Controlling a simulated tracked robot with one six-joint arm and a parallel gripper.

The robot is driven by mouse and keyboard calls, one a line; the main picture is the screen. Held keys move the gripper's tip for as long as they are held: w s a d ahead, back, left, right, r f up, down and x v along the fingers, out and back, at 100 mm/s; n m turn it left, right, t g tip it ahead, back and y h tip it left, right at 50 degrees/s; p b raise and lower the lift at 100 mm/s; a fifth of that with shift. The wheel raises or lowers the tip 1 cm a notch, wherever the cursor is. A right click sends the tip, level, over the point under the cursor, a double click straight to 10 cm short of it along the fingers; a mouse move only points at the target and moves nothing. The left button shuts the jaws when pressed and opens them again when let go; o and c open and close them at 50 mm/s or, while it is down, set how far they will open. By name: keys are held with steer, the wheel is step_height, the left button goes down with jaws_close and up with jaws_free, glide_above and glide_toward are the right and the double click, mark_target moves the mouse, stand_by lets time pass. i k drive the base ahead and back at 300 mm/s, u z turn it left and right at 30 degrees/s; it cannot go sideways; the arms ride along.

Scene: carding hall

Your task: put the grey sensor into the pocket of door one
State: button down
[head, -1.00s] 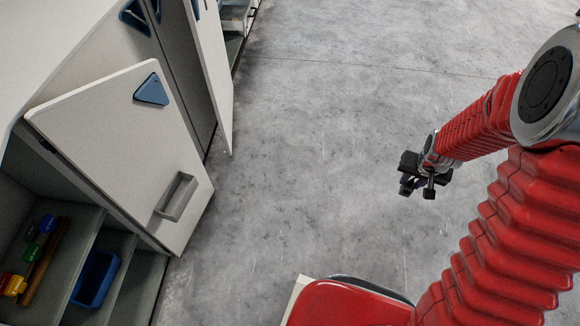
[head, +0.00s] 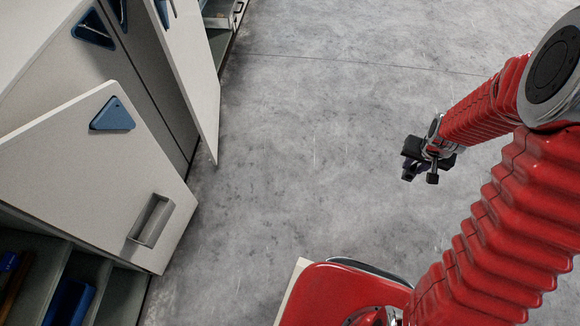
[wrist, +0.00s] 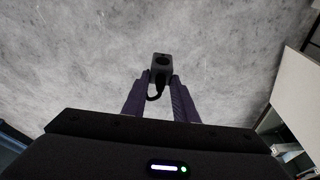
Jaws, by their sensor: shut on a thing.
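The grey sensor (wrist: 161,66) is a small dark-grey block with a round dark face and a short black cable curling below it. It sits between the tips of my gripper (wrist: 160,86) in the wrist view. My gripper is shut on it. In the head view my gripper (head: 428,172) hangs over bare floor, well right of the cabinets; the sensor is too small to make out there. The near white door (head: 75,180) stands open, with a blue triangular piece (head: 112,115) and a grey recessed fitting (head: 150,220). I cannot tell which door is door one.
A second white door (head: 195,75) stands open farther back. Another blue triangle (head: 92,28) is on the cabinet front. Below the near door are shelf compartments with a blue bin (head: 70,302). The grey floor (head: 310,150) between cabinets and arm is clear.

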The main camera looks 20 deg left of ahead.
mark_target(155, 223)
steer(key=z, duration=0.05)
steer(key=i, duration=1.6)
steer(key=z, duration=1.5)
steer(key=i, duration=0.15)
steer(key=u, duration=2.95)
steer(key=i, duration=0.15)
steer(key=u, duration=1.6)
